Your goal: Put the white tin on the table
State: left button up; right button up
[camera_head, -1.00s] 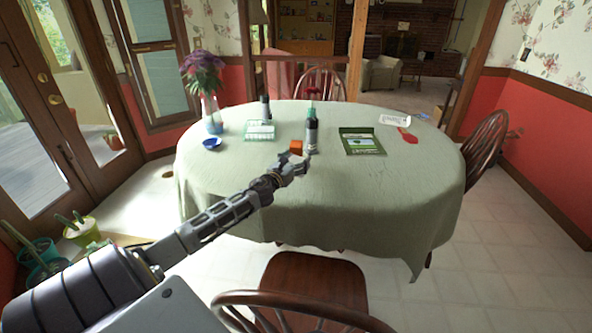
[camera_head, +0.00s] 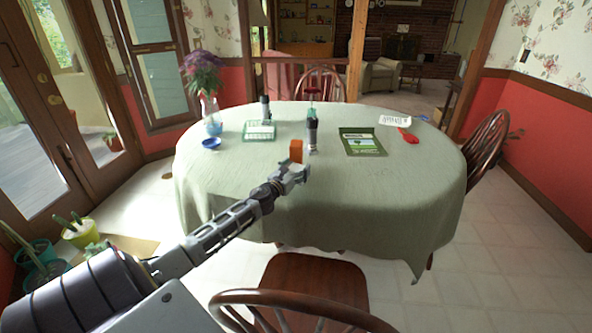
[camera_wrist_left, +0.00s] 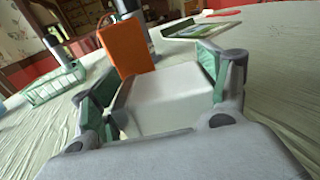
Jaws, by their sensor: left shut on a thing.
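My left gripper (camera_head: 297,171) is at the near side of the table (camera_head: 370,205), in front of the orange box. In the left wrist view its green-padded fingers are shut on the white tin (camera_wrist_left: 172,95), a pale block with rounded edges. In the head view the tin is mostly hidden by the gripper. The tin is over the green cloth; I cannot tell whether it touches it. My right gripper is not in view.
An orange box (camera_head: 296,151) and a dark bottle (camera_head: 312,138) stand just beyond the gripper. A green basket (camera_head: 259,131), blue bowl (camera_head: 211,143) and vase (camera_head: 212,118) are left. A green book (camera_head: 361,142) lies right. The near right cloth is clear.

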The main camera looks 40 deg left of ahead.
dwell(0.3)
pick_arm(q)
jog(key=o, duration=1.2)
